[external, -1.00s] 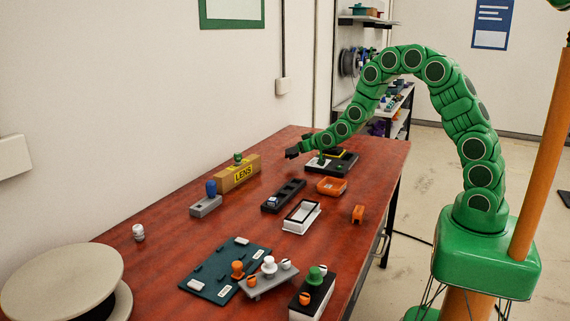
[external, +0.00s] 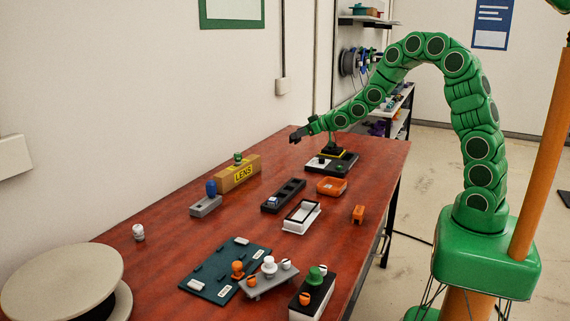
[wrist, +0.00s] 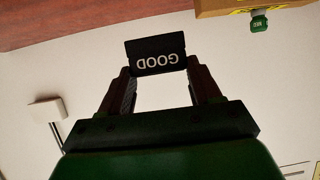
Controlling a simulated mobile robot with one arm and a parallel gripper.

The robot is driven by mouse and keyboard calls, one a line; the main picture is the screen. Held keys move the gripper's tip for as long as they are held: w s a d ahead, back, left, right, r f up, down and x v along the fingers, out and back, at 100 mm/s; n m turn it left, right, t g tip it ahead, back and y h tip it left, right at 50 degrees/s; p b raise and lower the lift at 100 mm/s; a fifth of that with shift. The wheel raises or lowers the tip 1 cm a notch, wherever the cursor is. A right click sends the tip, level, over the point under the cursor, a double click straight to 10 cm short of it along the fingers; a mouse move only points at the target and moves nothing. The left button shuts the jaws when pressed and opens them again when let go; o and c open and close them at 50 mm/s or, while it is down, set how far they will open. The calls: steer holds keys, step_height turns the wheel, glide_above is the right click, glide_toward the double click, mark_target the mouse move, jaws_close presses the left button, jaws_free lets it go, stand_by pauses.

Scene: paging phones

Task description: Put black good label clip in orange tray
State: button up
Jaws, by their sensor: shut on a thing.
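My gripper (external: 297,136) is raised above the far end of the red table. In the wrist view my gripper (wrist: 162,88) is shut on a black label clip (wrist: 157,47), held between the two fingertips. The clip reads GOOD in white letters, upside down in that view. In the external view the clip is too small to make out clearly. The orange tray (external: 331,186) sits on the table to the right of and below my gripper in the picture, apart from it.
A black holder with a yellow part (external: 332,160) lies near the tray. A LENS box (external: 238,174) is at left. Bare table lies between several of these.

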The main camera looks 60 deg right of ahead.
steer(key=s+a+n+g+y, duration=0.1)
steer(key=s+a+n+y, duration=0.4)
steer(key=s, duration=0.3)
steer(key=n+g+y, duration=0.3)
steer(key=n+y, duration=0.1)
glide_above(337, 188)
step_height(337, 188, down, 4)
steer(key=r, duration=0.1)
steer(key=shift+f, duration=3.9)
steer(key=shift+f, duration=0.15)
steer(key=o, duration=0.8)
steer(key=shift+c, duration=0.2)
steer(key=shift+d+r, duration=0.15)
steer(key=shift+r, duration=0.1)
steer(key=v, duration=1.1)
steer(key=shift+s+d+r, duration=0.15)
steer(key=shift+s+r, duration=0.1)
steer(key=shift+s, duration=0.05)
